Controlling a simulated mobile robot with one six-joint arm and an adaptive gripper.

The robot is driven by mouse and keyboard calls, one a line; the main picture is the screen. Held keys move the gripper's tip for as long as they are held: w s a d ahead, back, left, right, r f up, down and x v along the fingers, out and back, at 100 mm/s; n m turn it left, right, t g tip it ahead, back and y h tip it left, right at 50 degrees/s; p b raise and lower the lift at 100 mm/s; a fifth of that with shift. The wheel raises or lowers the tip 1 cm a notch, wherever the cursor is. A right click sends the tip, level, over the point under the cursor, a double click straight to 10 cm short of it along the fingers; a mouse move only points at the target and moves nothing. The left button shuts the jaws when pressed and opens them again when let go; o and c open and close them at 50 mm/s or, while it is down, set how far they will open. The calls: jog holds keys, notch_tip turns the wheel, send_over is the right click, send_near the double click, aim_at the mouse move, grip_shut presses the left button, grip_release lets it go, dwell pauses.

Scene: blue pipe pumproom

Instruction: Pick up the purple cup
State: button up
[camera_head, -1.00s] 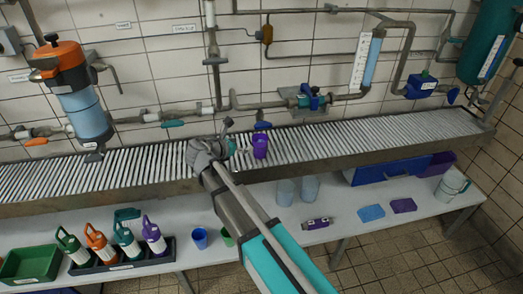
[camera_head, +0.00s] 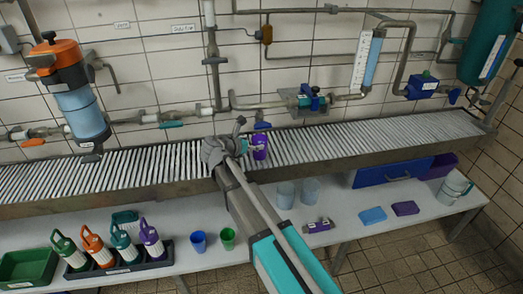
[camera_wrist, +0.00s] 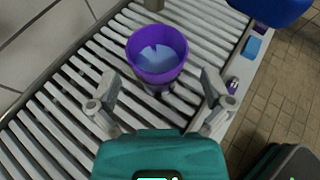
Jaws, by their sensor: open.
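The purple cup (camera_head: 260,147) stands upright on the slatted roller rack in the head view, just right of my gripper (camera_head: 241,143). In the wrist view the purple cup (camera_wrist: 157,55) shows from above, with a paler blue-grey inside. My gripper (camera_wrist: 160,98) is open there, one finger on each side of the picture. The cup is ahead of the fingertips, centred roughly between them, and nothing is held. In the head view my gripper partly overlaps the cup's left side.
On the lower shelf are a blue cup (camera_head: 198,241), a green cup (camera_head: 228,238), clear beakers (camera_head: 311,190) and a bottle tray (camera_head: 118,268).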

aim_at(264, 139)
jog(key=shift+b+x, duration=0.75)
jog(key=shift+x, duration=1.5)
jog(key=shift+w+a, duration=0.15)
jog(key=c, duration=1.1)
jog(key=shift+r, duration=0.25)
jog(key=shift+c, duration=0.2)
